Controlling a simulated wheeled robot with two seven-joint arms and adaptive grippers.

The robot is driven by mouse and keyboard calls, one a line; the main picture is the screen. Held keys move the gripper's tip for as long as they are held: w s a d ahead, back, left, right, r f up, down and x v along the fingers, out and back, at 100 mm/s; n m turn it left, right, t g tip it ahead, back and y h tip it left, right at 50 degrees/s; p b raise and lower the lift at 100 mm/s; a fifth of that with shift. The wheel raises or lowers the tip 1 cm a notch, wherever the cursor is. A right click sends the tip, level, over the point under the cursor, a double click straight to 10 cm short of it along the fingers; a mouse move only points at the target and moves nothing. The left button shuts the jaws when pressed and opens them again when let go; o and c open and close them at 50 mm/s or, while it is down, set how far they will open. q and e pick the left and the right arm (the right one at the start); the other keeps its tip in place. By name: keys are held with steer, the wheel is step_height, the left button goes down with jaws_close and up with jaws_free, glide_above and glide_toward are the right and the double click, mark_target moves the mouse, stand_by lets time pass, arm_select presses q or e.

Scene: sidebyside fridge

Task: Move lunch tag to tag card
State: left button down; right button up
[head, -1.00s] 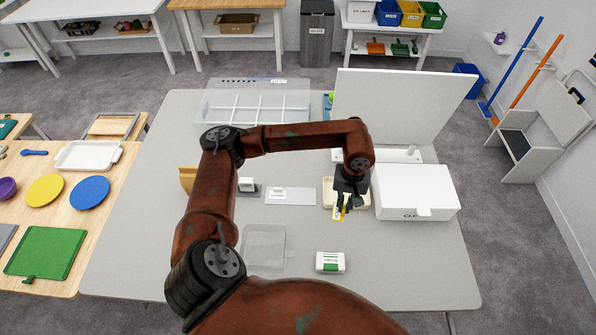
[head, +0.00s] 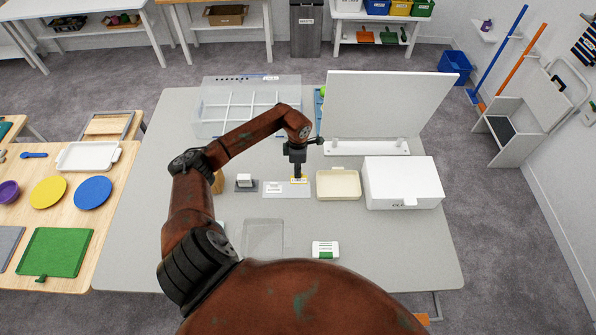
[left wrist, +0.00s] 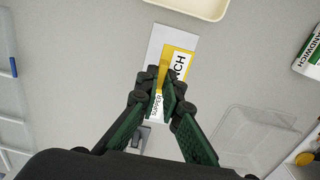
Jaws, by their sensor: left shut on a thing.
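My left gripper (head: 298,176) is shut on the yellow-edged lunch tag (head: 300,181). In the left wrist view the gripper (left wrist: 163,84) pinches the tag (left wrist: 178,62), whose white face shows the letters "CH"; the rest is hidden by the fingers. The tag is over the right part of the pale grey tag card (head: 287,193), which also shows in the left wrist view (left wrist: 157,42). I cannot tell whether the tag touches the card. A white label (head: 274,187) reading "SUPPER" lies on the card's left part. My right gripper is not in view.
A cream tray (head: 338,192) stands just right of the card, with a white box (head: 403,183) beyond it. A small grey stand (head: 246,184) is to the left. A clear tray (head: 263,238) and a green-and-white sandwich pack (head: 325,249) lie nearer me.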

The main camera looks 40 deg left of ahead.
arm_select(q)
steer(key=shift+f+b, duration=0.15)
steer(key=shift+b, duration=0.2)
steer(key=b, duration=0.4)
glide_above(298, 187)
steer(key=shift+w+a+f, duration=0.1)
steer(key=shift+f, duration=2.65)
steer(key=shift+b, duration=0.35)
steer(key=shift+f, duration=0.85)
steer(key=c, duration=2)
jaws_free()
